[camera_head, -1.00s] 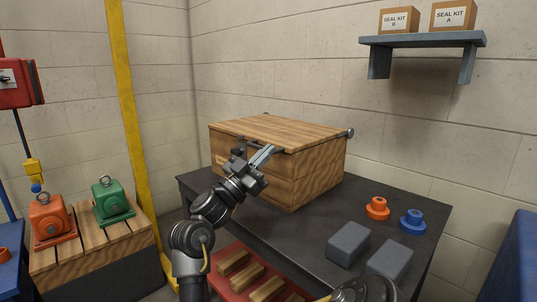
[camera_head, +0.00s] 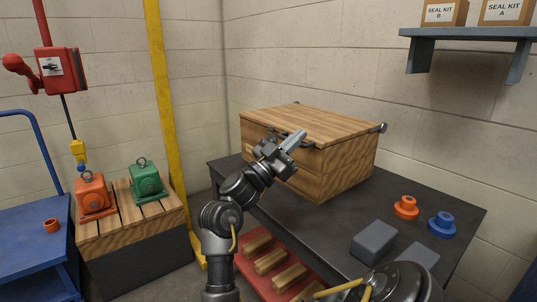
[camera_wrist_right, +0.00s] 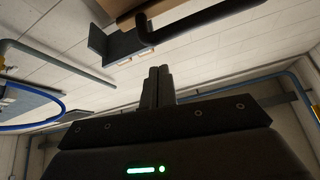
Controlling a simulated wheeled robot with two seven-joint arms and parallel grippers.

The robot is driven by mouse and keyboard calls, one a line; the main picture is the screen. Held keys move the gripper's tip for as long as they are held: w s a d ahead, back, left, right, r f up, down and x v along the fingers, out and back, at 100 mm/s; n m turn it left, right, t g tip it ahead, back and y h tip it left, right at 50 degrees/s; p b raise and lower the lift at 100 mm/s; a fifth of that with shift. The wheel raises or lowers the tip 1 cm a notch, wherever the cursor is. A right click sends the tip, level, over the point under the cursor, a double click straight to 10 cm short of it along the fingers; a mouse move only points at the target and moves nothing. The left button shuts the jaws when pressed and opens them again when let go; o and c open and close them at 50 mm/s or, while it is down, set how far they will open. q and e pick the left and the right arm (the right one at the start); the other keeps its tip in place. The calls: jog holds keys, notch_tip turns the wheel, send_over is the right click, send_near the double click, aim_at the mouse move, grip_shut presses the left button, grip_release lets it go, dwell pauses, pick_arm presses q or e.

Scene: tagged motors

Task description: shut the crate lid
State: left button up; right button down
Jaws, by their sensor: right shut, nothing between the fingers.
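The wooden crate (camera_head: 335,172) stands on the dark bench. Its plank lid (camera_head: 318,122) lies about level over the top; I cannot tell whether a thin gap is left at the front. A dark bar handle runs along the lid's front edge and shows close up in the right wrist view (camera_wrist_right: 200,18). My right gripper (camera_head: 298,138) is shut and empty, in front of the lid's front edge near the handle. Its closed fingers also show in the right wrist view (camera_wrist_right: 158,86), below and apart from the bar in that picture. My left gripper is not in view.
The bench (camera_head: 440,207) also holds an orange flanged part (camera_head: 405,208), a blue one (camera_head: 441,225) and grey blocks (camera_head: 374,241). A red tray (camera_head: 250,264) with wooden bars lies below. Orange (camera_head: 94,195) and green (camera_head: 146,180) motors stand left. A shelf (camera_head: 465,34) hangs right.

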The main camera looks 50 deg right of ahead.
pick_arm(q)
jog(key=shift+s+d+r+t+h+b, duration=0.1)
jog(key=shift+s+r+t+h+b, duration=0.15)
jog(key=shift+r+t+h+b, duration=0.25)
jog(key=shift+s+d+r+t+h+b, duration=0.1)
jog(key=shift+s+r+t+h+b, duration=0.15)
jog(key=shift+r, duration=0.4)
pick_arm(e)
jog(key=r+v, duration=0.1)
jog(key=v, duration=0.8)
jog(key=shift+a+f, duration=0.2)
jog(key=shift+a, duration=0.4)
jog(key=shift+w, duration=0.15)
